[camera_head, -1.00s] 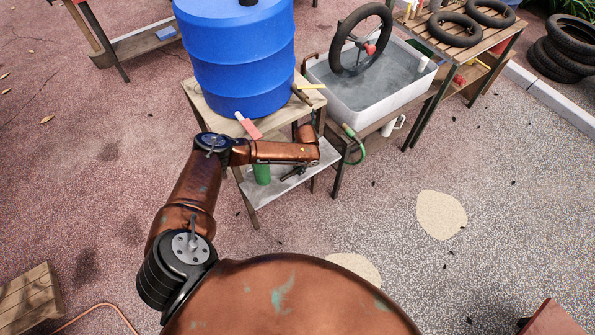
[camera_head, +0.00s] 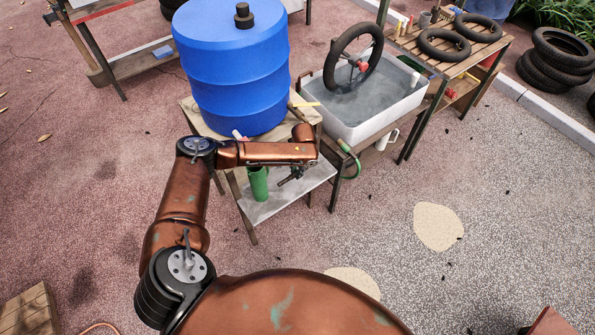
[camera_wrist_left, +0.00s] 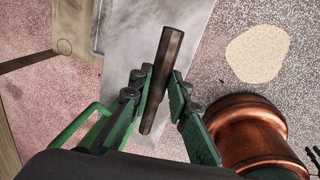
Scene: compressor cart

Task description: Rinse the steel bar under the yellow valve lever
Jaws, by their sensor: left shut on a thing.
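The steel bar (camera_wrist_left: 163,82) is a dark brown rod in the left wrist view, held at a slant between the green fingers of my left gripper (camera_wrist_left: 159,92). In the head view my left gripper (camera_head: 291,177) is small and dark, below the end of my forearm, over the grey lower shelf (camera_head: 287,198). The bar cannot be made out clearly there. The yellow valve lever (camera_head: 305,104) is at the right edge of the wooden stand, beside the blue barrel (camera_head: 233,75) and above the gripper in the picture. My right gripper is not in view.

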